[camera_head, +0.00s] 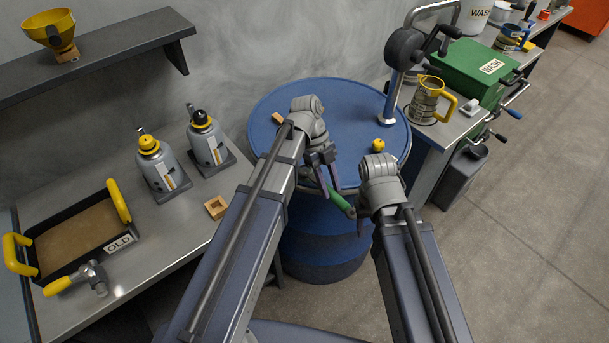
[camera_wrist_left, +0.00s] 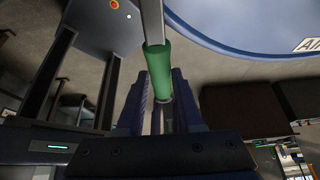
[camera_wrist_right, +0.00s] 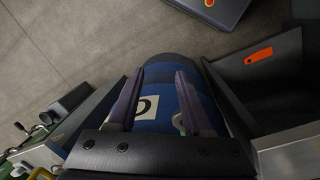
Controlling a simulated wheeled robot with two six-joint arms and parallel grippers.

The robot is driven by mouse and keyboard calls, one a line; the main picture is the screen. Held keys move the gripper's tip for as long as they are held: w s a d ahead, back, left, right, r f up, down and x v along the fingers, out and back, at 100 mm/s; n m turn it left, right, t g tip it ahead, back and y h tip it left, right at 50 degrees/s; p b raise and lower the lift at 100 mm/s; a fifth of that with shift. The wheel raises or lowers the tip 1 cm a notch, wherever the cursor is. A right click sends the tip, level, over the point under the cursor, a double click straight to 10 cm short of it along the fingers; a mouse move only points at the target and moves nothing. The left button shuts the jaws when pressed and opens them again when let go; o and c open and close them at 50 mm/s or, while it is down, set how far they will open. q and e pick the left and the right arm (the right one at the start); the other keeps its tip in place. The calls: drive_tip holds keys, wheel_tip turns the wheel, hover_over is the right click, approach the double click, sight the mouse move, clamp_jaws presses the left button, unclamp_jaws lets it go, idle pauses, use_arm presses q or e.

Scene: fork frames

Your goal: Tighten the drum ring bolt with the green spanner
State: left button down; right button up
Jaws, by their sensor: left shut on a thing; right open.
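The green spanner (camera_head: 342,204) is held in my left gripper (camera_head: 326,172) beside the front of the blue drum (camera_head: 285,96). In the left wrist view my left gripper (camera_wrist_left: 160,90) is shut on its green handle (camera_wrist_left: 158,73), with the grey shaft running up out of the picture. The spanner's working end is not clear. My right gripper (camera_wrist_right: 155,95) is open and empty, with the drum's blue side (camera_wrist_right: 165,75) beyond its fingers. In the head view it is right of the spanner, close to the drum's front. I cannot make out the ring bolt.
A pump (camera_head: 388,108), a yellow knob (camera_head: 378,146) and a small wooden block (camera_head: 277,118) are on the drum lid. The left bench holds a black tray (camera_head: 77,268) and two grey cans. A yellow-handled jug (camera_head: 425,100) and green wash tank (camera_head: 465,68) stand right.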

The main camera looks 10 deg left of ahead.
use_arm(q)
drive_tip(key=shift+r+p, duration=0.75)
idle(0.4)
drive_tip(key=shift+r+p, duration=1.05)
drive_tip(key=shift+r, duration=0.05)
drive_tip(key=shift+r, duration=0.15)
wheel_tip(320, 180, up, 4)
drive_tip(key=p, duration=0.4)
